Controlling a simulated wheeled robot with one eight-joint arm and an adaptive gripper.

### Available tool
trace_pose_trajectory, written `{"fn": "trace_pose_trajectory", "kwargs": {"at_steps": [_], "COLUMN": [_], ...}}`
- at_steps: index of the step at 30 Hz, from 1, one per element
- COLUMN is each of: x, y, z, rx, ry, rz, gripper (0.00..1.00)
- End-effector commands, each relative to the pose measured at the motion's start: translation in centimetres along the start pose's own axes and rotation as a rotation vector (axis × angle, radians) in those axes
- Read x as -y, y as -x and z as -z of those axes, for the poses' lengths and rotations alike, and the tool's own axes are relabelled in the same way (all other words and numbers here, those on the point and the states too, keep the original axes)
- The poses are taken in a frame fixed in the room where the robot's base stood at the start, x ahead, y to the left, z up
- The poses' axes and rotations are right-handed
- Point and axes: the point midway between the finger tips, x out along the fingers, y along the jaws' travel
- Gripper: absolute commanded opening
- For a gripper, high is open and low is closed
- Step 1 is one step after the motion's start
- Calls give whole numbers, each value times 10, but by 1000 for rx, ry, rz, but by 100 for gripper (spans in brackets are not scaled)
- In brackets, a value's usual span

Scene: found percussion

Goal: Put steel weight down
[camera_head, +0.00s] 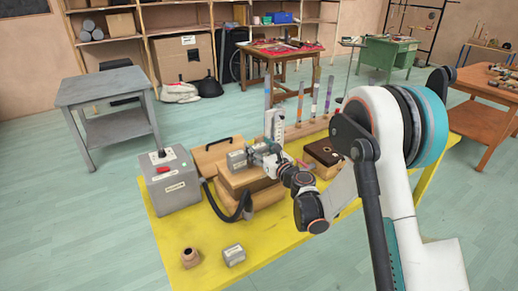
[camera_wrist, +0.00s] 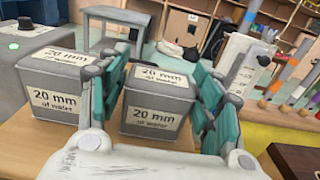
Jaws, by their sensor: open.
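A grey steel weight (camera_wrist: 155,112) labelled "20 mm of water" stands upright on a wooden surface (camera_wrist: 95,155) in the wrist view. My gripper (camera_wrist: 162,85) is open, with a teal-padded finger on either side of this weight. Whether the pads touch it I cannot tell. A second grey weight (camera_wrist: 62,92) with the same label stands to the left, outside the fingers. In the head view, my gripper (camera_head: 262,150) is at the stacked wooden block (camera_head: 235,182), where a grey weight (camera_head: 237,161) shows on top.
A grey box (camera_head: 172,185) with a red switch and a black hose (camera_head: 236,212) are left of the block. A small grey block (camera_head: 234,255) and a brown pot (camera_head: 190,257) stand at the front of the yellow table (camera_head: 285,235). Upright tubes (camera_head: 313,100) stand behind.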

Motion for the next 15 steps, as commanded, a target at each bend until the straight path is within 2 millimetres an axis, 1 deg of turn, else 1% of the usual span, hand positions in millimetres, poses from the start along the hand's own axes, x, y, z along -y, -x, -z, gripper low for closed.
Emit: {"fn": "trace_pose_trajectory", "kwargs": {"at_steps": [4, 5, 8, 15], "x": [0, 0, 1, 1], "y": [0, 4, 19, 70], "z": [-5, -4, -4, -5], "rx": [0, 0, 0, 0], "ry": [0, 0, 0, 0], "rz": [0, 1, 2, 2], "gripper": [59, 59, 59, 59]}}
